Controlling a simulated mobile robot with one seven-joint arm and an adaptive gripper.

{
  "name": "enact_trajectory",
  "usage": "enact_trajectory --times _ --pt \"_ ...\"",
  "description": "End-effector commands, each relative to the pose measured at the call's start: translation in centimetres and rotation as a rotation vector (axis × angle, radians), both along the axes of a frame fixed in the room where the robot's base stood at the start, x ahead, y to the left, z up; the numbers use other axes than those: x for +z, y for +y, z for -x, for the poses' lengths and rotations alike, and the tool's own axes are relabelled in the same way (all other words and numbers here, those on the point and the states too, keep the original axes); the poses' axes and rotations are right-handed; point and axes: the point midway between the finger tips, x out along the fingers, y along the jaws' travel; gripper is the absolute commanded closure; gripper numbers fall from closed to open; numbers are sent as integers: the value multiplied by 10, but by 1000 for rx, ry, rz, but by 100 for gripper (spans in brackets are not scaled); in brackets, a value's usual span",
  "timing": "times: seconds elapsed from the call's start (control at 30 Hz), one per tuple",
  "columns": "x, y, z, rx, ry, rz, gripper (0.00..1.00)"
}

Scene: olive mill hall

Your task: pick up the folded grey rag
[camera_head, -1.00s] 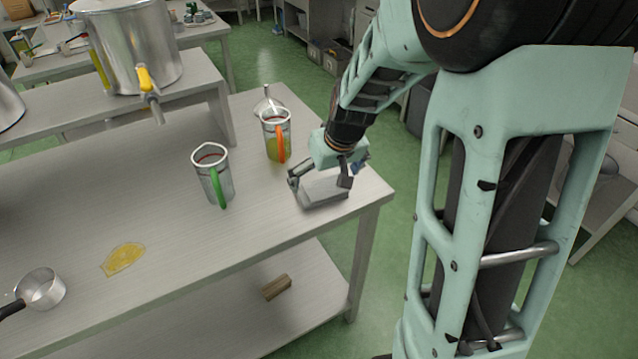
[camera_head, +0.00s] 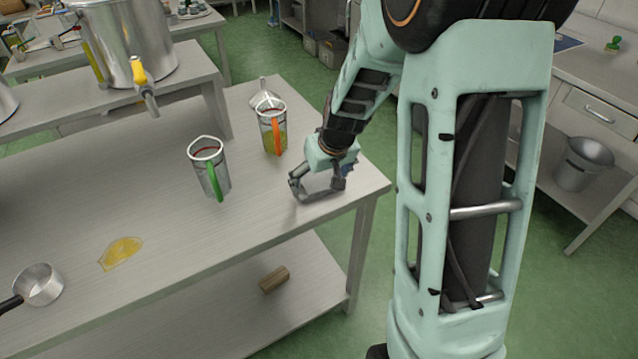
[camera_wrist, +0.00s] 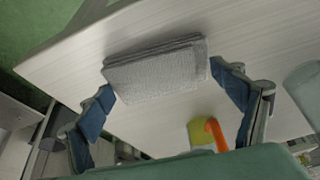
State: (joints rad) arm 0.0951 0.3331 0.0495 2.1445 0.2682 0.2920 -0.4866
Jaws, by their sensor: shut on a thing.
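The folded grey rag (camera_wrist: 156,70) is a thick, layered bundle across the upper middle of the wrist view. My gripper (camera_wrist: 163,84) has its blue finger pads at the rag's left and right ends, shut on it. In the head view my gripper (camera_head: 318,187) is low at the right end of the steel table (camera_head: 160,240), with the rag mostly hidden or hard to make out there. I cannot tell whether the rag is clear of the tabletop.
A jug with an orange handle (camera_head: 272,128) and a funnel (camera_head: 265,99) stand behind my gripper. A jug with a green handle (camera_head: 208,168) is to the left. A yellow spill (camera_head: 121,252) and a saucepan (camera_head: 40,284) are farther left. The table's right edge is close.

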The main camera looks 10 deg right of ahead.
Motion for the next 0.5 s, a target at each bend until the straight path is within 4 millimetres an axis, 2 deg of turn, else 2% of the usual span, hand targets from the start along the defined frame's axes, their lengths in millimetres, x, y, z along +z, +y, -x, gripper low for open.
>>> enact_trajectory --times 0.3,0.5 --pt "1 0 0 0 0 0 38" --pt "14 0 0 0 -1 0 38"
